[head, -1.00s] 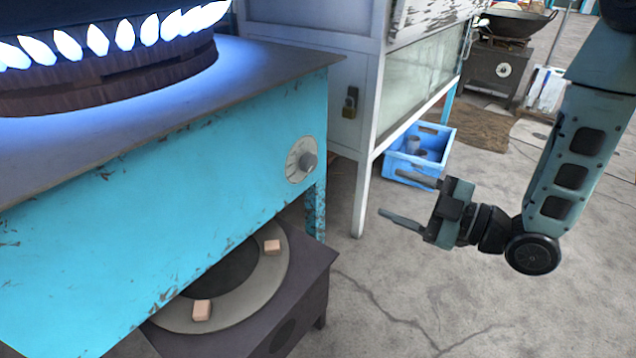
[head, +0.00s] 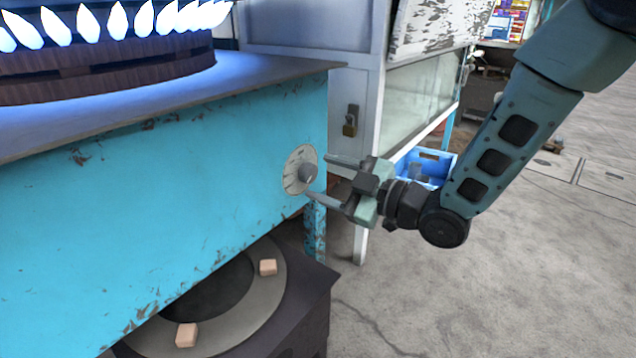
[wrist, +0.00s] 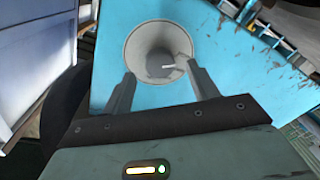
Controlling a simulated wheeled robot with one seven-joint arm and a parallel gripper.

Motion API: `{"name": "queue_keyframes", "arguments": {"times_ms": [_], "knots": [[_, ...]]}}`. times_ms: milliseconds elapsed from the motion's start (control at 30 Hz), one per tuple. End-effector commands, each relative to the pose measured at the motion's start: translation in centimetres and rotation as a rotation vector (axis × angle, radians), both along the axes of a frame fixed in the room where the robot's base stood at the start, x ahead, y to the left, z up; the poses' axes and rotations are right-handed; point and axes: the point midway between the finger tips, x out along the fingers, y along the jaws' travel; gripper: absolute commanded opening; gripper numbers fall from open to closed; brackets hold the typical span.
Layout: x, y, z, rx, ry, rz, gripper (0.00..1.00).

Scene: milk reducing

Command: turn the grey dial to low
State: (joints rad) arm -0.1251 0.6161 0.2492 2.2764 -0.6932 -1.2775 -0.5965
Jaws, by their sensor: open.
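The grey dial (head: 307,173) sits on a round pale plate (head: 292,178) on the blue front panel of the stove, near its right end. Blue-white flames (head: 120,22) burn in a ring on the burner above. My gripper (head: 318,178) is open just right of the dial, its two fingers pointing at it, one higher and one lower. In the wrist view the dial (wrist: 172,66) shows ahead, between and beyond the spread fingertips, with a white mark on it. I cannot tell whether a finger touches it.
A blue crate (head: 432,158) stands on the floor behind my gripper. A glass-sided cabinet (head: 415,95) with a padlock (head: 350,121) is behind the stove. A low dark stove (head: 305,295) sits below the panel. Floor at lower right is clear.

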Motion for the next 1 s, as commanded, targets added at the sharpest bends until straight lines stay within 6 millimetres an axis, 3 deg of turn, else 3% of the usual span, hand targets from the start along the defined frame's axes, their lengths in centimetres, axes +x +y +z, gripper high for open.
{"name": "queue_keyframes", "arguments": {"times_ms": [200,533,567,700,1000], "knots": [[1.2,1.8,-0.1,-0.001,-0.001,0.000,0.59],[1.4,2.1,0.0,-0.001,0.000,-0.001,0.59],[1.4,2.1,0.0,-0.001,0.000,-0.001,0.56],[1.4,2.1,0.0,-0.001,0.000,-0.001,0.17],[1.4,2.1,0.0,0.010,0.015,0.000,0.15]]}}
